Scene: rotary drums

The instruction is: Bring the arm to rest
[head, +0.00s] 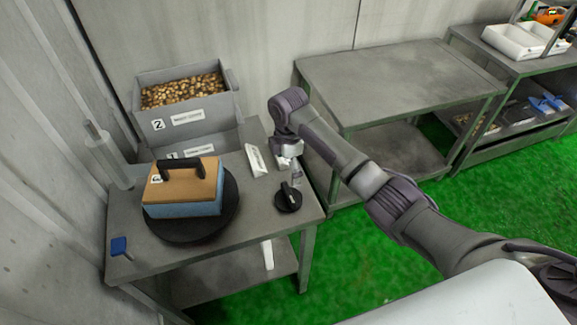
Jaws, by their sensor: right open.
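My right arm (335,150) reaches in from the lower right, over the gap between two grey tables. My right gripper (296,178) hangs at its end, pointing down near the right edge of the nearer table. It is open, and nothing shows held in it. It is just above and beside a black round knob (288,198); I cannot tell whether they touch. My left gripper is not in view.
The nearer table (262,222) holds a tan-and-blue block with a black handle (184,186) on a black disc (190,232). A grey bin (187,129) of brown pieces stands behind. An empty grey table (400,80) is to the right, with green floor (345,265) between.

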